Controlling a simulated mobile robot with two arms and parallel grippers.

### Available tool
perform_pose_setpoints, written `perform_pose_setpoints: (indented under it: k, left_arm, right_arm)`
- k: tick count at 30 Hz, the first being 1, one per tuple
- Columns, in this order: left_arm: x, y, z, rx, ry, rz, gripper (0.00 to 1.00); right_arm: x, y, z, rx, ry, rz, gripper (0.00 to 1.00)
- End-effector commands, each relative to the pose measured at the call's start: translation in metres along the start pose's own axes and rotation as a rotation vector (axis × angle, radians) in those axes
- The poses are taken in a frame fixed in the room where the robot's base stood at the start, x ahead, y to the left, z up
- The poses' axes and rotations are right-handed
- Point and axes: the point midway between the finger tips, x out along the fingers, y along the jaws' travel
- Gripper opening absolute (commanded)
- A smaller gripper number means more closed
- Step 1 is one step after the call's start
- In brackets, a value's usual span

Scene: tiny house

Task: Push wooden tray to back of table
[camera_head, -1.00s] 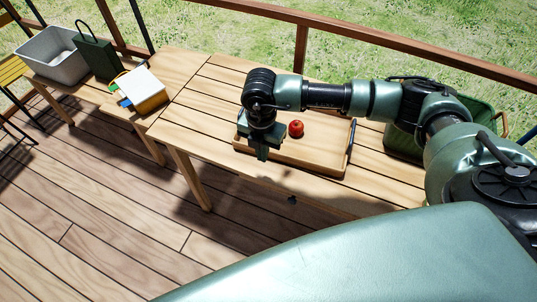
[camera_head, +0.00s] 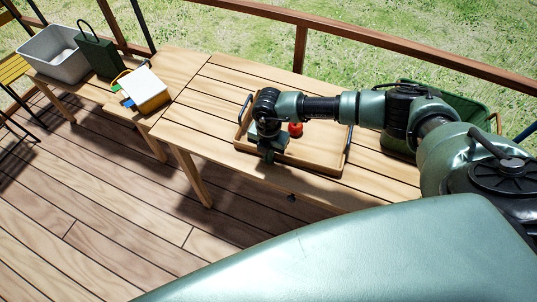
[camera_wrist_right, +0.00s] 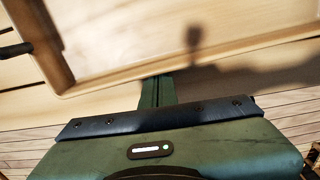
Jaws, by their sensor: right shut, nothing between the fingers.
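The wooden tray (camera_head: 318,157) lies on the slatted wooden table, its front rim close to the table's front edge. It has dark handles at its left and right ends. A red apple (camera_head: 295,129) sits inside, partly hidden by my right arm. My right gripper (camera_head: 268,158) is shut and empty, pointing down at the tray's front side, left of its middle. In the right wrist view, the closed fingers (camera_wrist_right: 157,91) are right beside the tray's front wall (camera_wrist_right: 110,78); I cannot tell whether they touch. My left gripper is not in view.
The wooden table (camera_head: 215,120) has bare slats behind and left of the tray. A green bin (camera_head: 465,118) stands at the right. A railing (camera_head: 400,48) runs behind.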

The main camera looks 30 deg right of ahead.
Motion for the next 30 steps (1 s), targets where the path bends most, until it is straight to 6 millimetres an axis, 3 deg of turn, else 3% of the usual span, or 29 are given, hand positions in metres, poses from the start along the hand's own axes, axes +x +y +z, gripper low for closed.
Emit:
perform_pose_setpoints:
  k: [5,15,21,30]
  left_arm:
    - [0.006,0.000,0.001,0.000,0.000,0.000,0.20]
    - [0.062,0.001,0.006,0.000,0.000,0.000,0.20]
    - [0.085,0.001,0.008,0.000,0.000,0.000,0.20]
    - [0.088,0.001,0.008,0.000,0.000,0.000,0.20]
  right_arm:
    - [0.002,0.000,0.009,0.002,-0.003,0.000,0.00]
    - [0.008,0.001,0.101,0.008,-0.007,0.001,0.00]
    - [0.004,0.001,0.141,0.004,-0.005,0.001,0.00]
    - [-0.001,0.000,0.152,0.001,-0.001,0.000,0.00]
